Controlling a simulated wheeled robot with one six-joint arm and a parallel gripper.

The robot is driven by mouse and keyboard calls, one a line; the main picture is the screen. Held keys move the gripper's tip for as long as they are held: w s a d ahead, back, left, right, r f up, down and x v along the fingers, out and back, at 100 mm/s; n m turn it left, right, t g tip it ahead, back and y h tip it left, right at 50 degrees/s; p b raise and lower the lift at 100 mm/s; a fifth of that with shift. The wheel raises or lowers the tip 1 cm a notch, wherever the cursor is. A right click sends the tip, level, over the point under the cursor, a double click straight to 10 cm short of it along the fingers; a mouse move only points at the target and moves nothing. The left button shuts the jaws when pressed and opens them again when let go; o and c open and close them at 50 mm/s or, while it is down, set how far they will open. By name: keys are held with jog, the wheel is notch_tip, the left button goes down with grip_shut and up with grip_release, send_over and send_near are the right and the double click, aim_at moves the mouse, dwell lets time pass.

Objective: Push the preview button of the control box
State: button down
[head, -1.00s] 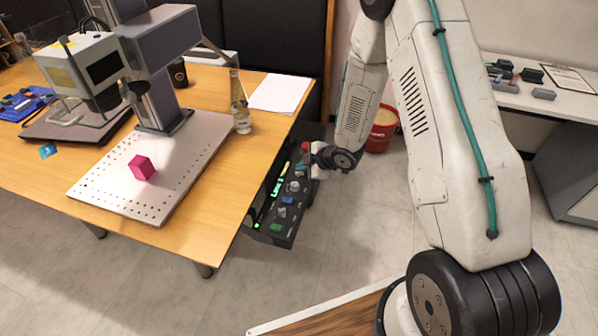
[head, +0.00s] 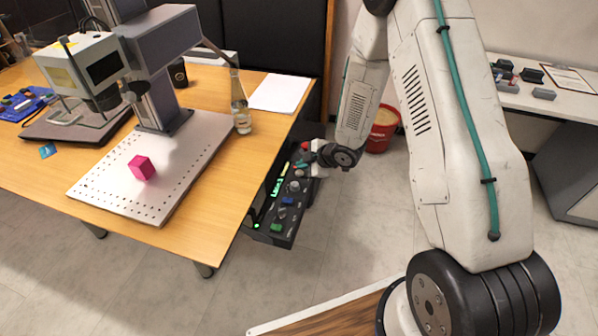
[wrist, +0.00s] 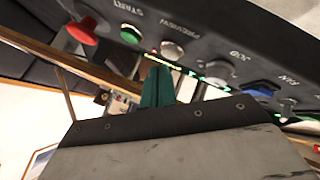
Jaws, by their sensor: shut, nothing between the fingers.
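The control box (head: 262,226) is a dark panel with a row of buttons and knobs, mounted beside the table's right edge. In the wrist view, its panel (wrist: 205,38) crosses the top. The pale grey preview button (wrist: 172,50) sits under the PREVIEW label, between a green START button (wrist: 130,34) and a grey JOB knob (wrist: 220,70). My gripper (wrist: 157,72) has teal fingers, closed together and empty. Their tips are just below the preview button in the picture; I cannot tell whether they touch it. In the head view, my gripper (head: 304,166) is at the box's far end.
A red knob (wrist: 82,31) and a blue button (wrist: 262,88) are on the same panel. A red bucket (head: 381,132) stands on the floor behind my arm.

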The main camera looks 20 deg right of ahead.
aim_at(302, 175)
jog(key=shift+r, duration=3)
